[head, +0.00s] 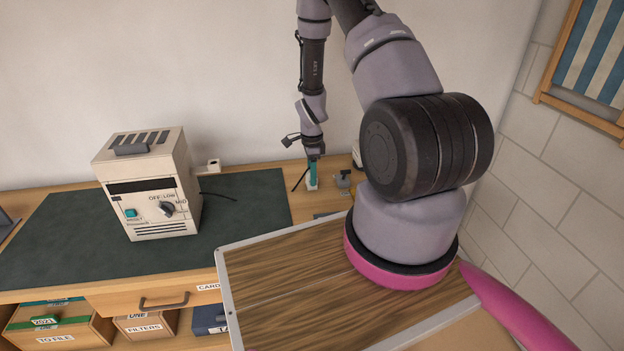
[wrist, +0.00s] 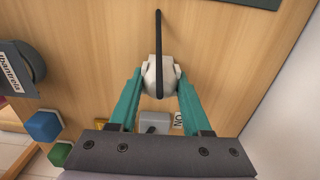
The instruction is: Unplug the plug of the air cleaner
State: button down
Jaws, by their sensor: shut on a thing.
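The air cleaner (head: 150,185) is a cream box with a dial and a teal button, standing on the dark green mat at left. A dark cord runs from its right side across the mat. My gripper (head: 313,178) points down at the back of the bench. In the wrist view my gripper's teal fingers (wrist: 160,80) are shut on a white plug (wrist: 153,80), one finger on each side. A black cord (wrist: 158,28) runs over the plug. I cannot tell whether the plug sits in a socket, as its underside is hidden.
A white box (head: 213,165) is at the wall behind the air cleaner. Blue and green blocks (wrist: 43,125) are at left in the wrist view.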

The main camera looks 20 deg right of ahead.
jog(key=shift+r, duration=0.65)
jog(key=shift+r, duration=1.2)
